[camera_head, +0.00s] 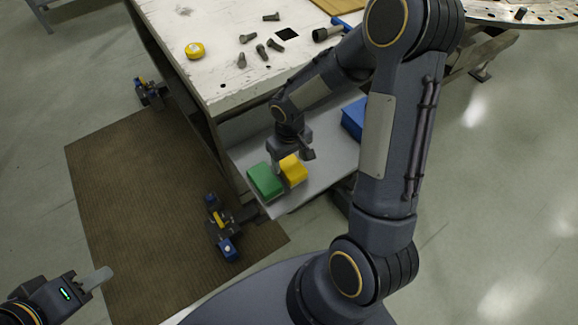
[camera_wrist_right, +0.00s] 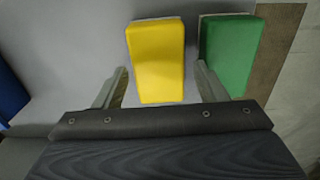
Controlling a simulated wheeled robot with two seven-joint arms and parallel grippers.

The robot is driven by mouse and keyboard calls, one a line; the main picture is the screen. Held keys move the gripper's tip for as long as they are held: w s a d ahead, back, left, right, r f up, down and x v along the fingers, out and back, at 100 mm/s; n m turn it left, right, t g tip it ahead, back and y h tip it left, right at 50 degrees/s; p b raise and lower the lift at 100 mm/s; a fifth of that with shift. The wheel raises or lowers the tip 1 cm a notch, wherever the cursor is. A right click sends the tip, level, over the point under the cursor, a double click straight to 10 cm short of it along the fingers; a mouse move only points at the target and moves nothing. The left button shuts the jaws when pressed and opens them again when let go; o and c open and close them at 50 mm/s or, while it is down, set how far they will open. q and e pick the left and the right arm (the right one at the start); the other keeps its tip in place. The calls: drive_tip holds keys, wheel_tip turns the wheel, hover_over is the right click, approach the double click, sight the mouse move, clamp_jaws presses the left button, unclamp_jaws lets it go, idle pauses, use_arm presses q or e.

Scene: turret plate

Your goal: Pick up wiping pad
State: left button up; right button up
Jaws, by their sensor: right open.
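A yellow block-shaped pad (camera_head: 293,171) lies on the grey lower shelf of the workbench; it also shows in the right wrist view (camera_wrist_right: 157,62). A green block-shaped pad (camera_head: 264,180) lies close beside it, also seen in the right wrist view (camera_wrist_right: 231,55). The frames do not show which one is the wiping pad. My right gripper (camera_head: 292,163) is open above the shelf. In the right wrist view its fingers (camera_wrist_right: 160,85) stand on either side of the yellow pad's near end, with gaps. My left gripper (camera_head: 100,279) is at the lower left, far from the shelf; its opening is unclear.
The worn white tabletop (camera_head: 225,60) overhangs the shelf (camera_head: 312,184). It carries several bolts, a yellow tape measure (camera_head: 195,50) and a dark cylindrical tool (camera_head: 327,33). A blue box (camera_head: 354,118) sits deeper on the shelf. A brown mat (camera_head: 140,200) covers the floor left.

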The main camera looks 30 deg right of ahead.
sight(289, 163)
drive_tip(key=f, duration=0.2)
drive_tip(key=shift+w+d+f, duration=0.15)
drive_tip(key=shift+w+f, duration=0.05)
drive_tip(key=shift+f, duration=0.45)
drive_tip(key=shift+c, duration=0.3)
drive_tip(key=c, duration=0.7)
